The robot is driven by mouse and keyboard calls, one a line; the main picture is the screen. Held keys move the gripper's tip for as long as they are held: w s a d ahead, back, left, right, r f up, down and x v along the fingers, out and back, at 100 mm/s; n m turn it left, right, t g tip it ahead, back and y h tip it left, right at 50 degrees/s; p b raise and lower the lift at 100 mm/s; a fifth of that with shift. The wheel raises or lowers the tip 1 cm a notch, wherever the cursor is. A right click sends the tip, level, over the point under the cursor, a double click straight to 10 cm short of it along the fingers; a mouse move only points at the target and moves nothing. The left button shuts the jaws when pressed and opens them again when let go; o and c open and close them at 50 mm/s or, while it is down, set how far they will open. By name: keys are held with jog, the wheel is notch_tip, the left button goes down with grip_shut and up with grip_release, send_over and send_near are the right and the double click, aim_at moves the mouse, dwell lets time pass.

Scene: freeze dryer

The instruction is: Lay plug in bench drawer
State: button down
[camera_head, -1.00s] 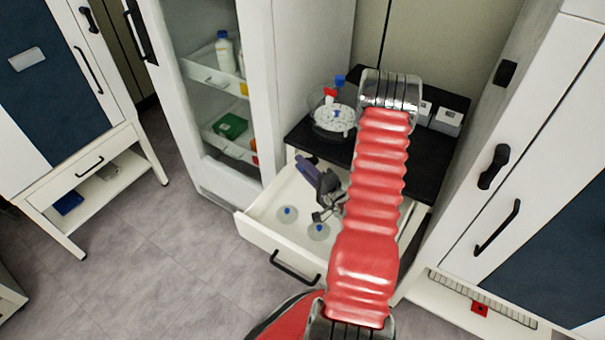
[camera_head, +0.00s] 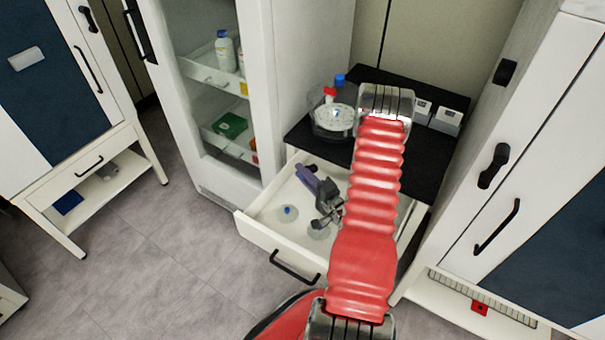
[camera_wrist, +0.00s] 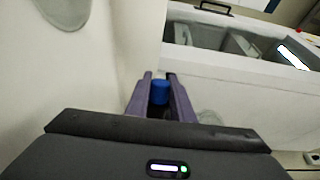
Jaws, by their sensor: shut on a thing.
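The bench drawer (camera_head: 262,233) is pulled open below the black bench top, with a white floor. One clear disc-shaped plug with a blue knob (camera_head: 288,211) lies on its floor. Another clear disc (camera_head: 316,232) lies beside it, partly covered by my gripper. My gripper (camera_head: 302,171) has purple fingers and a dark body, and is over or inside the drawer; its height above the floor is unclear. In the wrist view my gripper (camera_wrist: 159,84) is shut on a plug by its blue knob (camera_wrist: 160,92). A pale clear edge (camera_wrist: 208,117) shows beside the right finger. The held plug is hidden in the head view.
On the black bench top (camera_head: 388,150) stand a round clear vessel (camera_head: 334,122), red and blue caps and small white boxes (camera_head: 447,121). A glass-fronted cabinet (camera_head: 222,100) is close on the left. A white cabinet (camera_head: 500,170) is close on the right.

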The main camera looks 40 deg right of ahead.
jog(key=shift+f, duration=0.2)
jog(key=c, duration=1.5)
grip_release()
jog(key=shift+c, duration=0.2)
jog(key=shift+r, duration=0.1)
jog(key=shift+r, duration=0.5)
jog(key=s, duration=0.7)
jog(key=shift+s+a, duration=0.25)
jog(key=shift+a, duration=0.1)
